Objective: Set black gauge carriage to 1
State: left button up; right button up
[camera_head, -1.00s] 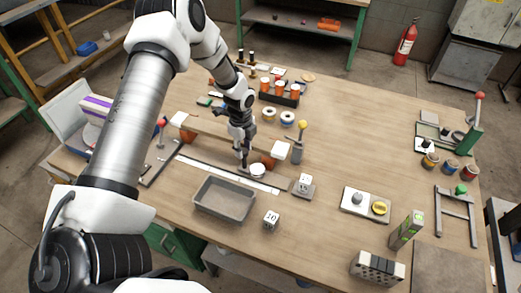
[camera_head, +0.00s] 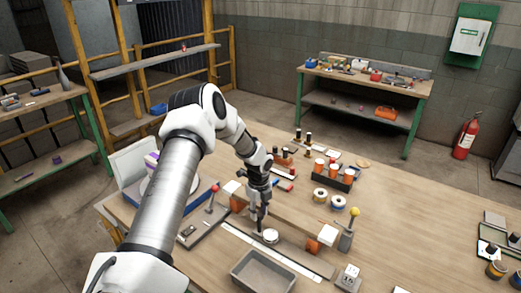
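A long dark gauge rail (camera_head: 305,259) lies on the wooden table with a white scale strip (camera_head: 262,252) along its front side. A white round disc (camera_head: 270,236) sits on the rail. My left gripper (camera_head: 259,227) points down at the rail, just left of the disc. Its dark fingers blend with the dark parts around them, so I cannot tell whether they are apart or closed on something. The black carriage cannot be told apart from the fingertips. The scale's marks are too small to read. My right gripper is not in view.
A grey tray (camera_head: 263,272) stands in front of the scale. A yellow-knobbed lever (camera_head: 348,235) and a small block marked 15 (camera_head: 348,277) stand to the right; a red-knobbed lever (camera_head: 212,197) stands to the left. Spools (camera_head: 337,202) and an orange-topped rack (camera_head: 333,175) are behind.

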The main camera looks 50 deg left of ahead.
pick_arm(q)
jog(key=o, duration=0.4)
jog(key=shift+s+f, duration=0.25)
jog(key=shift+f, duration=0.05)
jog(key=shift+w+a, duration=0.1)
jog(key=shift+a, duration=0.05)
notch_tip(320, 180, up, 12)
